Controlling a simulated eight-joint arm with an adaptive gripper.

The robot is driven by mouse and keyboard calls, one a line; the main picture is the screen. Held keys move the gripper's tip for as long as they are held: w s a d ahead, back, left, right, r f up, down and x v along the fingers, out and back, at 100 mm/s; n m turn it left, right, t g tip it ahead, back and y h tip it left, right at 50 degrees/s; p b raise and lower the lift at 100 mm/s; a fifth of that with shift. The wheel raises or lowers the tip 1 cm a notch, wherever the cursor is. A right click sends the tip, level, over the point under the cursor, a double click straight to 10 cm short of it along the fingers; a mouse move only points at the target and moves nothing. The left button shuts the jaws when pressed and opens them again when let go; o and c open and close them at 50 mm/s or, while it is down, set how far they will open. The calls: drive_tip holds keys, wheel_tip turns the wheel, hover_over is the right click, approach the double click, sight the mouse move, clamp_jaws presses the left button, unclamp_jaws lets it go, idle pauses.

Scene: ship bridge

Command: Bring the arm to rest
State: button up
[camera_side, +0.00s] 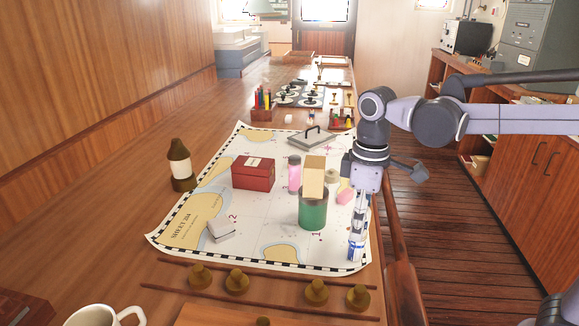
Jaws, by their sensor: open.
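My gripper (356,252) hangs downward from my arm at the right edge of the chart (280,207). It is open, with nothing seen between its fingers. Its fingertips are low over the chart's right border; whether they touch it cannot be told. A green cup (313,212) stands on the chart just left of my gripper, apart from it in this view. A tan block (314,175) shows upright above the cup's rim; whether it is in the cup or behind it is unclear.
A red box (253,173), pink bottle (295,174), pink block (346,197) and grey box (221,230) are on the chart. A dark brown bottle (181,166) stands left. Several brass knobs (237,281) line the front. A white mug (101,316) is front left. The floor (450,230) right is clear.

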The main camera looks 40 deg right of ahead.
wheel_tip(320, 180, up, 12)
drive_tip(key=shift+f, duration=0.2)
wheel_tip(320, 180, down, 12)
drive_tip(key=r, duration=0.4)
drive_tip(key=shift+s+d+r, duration=0.1)
drive_tip(key=shift+d+r, duration=0.15)
drive_tip(key=shift+r, duration=0.1)
drive_tip(key=s+d+r, duration=0.4)
drive_tip(key=d+r, duration=0.4)
drive_tip(key=d, duration=0.2)
drive_tip(key=w+a+r+n, duration=0.4)
drive_tip(key=w+a+r, duration=0.1)
drive_tip(key=w+a, duration=0.2)
drive_tip(key=shift+w+r, duration=0.2)
drive_tip(key=shift+w, duration=0.6)
